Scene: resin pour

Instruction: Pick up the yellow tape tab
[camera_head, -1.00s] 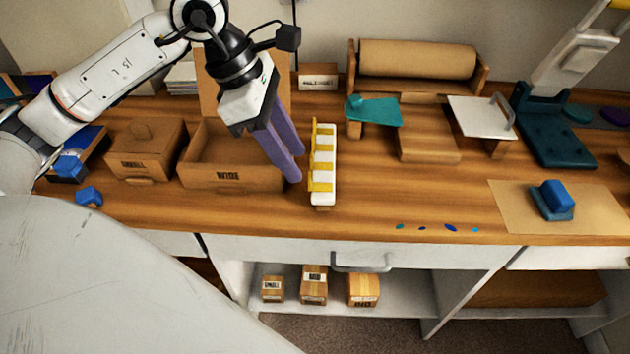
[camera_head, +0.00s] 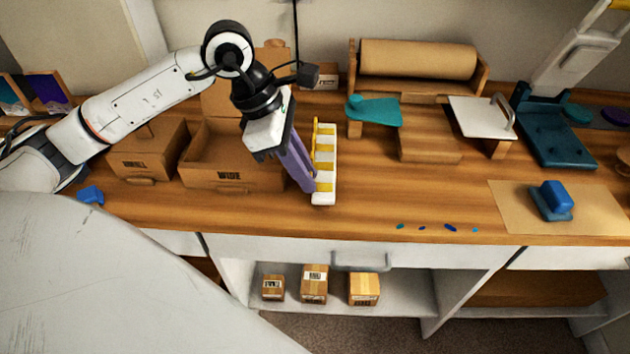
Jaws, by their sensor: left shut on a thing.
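The yellow tape tabs sit in a row on a white holder (camera_head: 329,197) near the front middle of the bench. Several yellow tabs (camera_head: 326,167) show as bands across it, with ends sticking out at its left side. My left gripper (camera_head: 308,188) has long purple fingers pointing down at the holder's left edge, by the front tabs. The fingers are close together, shut on a yellow tape tab; the tab between the fingertips is mostly hidden by them. My right gripper is not in view.
An open cardboard box marked WIDE (camera_head: 232,178) stands left of the holder, with a closed box (camera_head: 147,155) beyond it. A teal piece (camera_head: 375,111) on a wooden stand and a paper roll (camera_head: 417,58) are behind right. Blue drops (camera_head: 450,227) lie near the front edge.

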